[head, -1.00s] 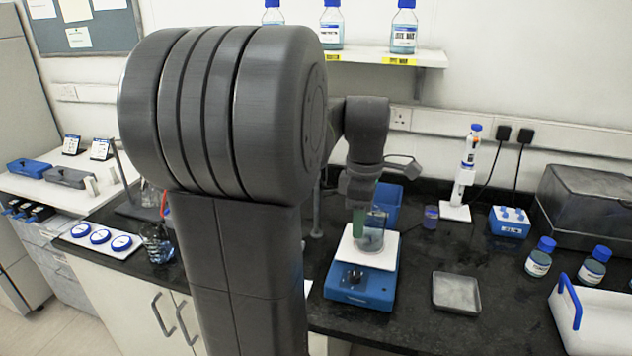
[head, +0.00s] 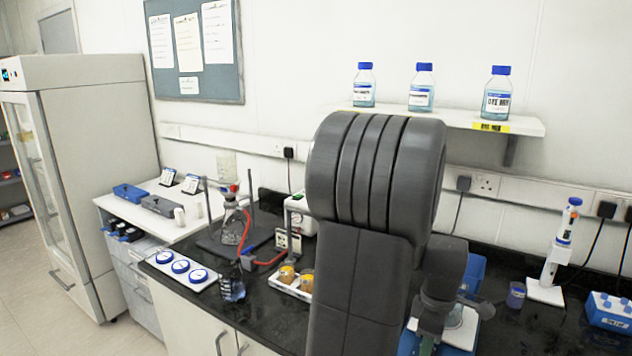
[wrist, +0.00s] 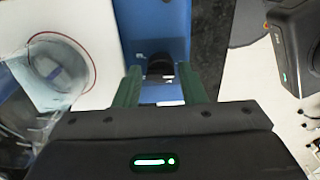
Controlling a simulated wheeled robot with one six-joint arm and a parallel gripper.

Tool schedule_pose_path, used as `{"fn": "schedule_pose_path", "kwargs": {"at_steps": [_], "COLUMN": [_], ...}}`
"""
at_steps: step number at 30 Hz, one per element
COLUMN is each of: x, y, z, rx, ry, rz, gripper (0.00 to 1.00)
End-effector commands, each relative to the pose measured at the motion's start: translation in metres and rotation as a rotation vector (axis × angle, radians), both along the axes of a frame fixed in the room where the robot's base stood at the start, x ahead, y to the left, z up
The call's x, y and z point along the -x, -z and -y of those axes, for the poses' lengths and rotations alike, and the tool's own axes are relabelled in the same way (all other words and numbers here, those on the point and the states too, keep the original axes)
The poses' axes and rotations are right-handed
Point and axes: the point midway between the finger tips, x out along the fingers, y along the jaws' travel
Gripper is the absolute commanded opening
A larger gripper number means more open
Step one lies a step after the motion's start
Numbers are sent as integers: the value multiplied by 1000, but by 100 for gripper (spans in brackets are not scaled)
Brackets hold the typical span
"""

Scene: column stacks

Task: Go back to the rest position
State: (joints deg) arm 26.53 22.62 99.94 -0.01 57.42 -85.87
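My gripper (wrist: 160,88) shows in the wrist view with its two green fingers apart and nothing between them. A clear beaker (wrist: 58,72) stands to the left of the fingers on a white plate with a red ring (wrist: 98,25). The blue stirrer body (wrist: 158,22) with its dark knob lies beyond and below the fingertips. In the head view, the stirrer's white plate (head: 466,330) is partly hidden behind my arm, and the gripper is low and mostly cut off by the frame edge.
A shelf (head: 520,124) with several blue-capped bottles hangs on the wall. A pipette on a stand (head: 563,240) and a blue rack (head: 610,312) are at the right. A flask with red tubing (head: 232,220) and a tray of jars (head: 290,283) stand left of my arm.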

Motion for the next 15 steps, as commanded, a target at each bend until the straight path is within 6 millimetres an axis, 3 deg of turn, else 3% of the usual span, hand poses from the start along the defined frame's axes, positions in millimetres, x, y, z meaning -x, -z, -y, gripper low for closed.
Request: {"fn": "schedule_pose_path", "kwargs": {"at_steps": [15], "x": [0], "y": [0], "z": [0], "rx": [1], "ry": [5], "rz": [2], "gripper": [37]}}
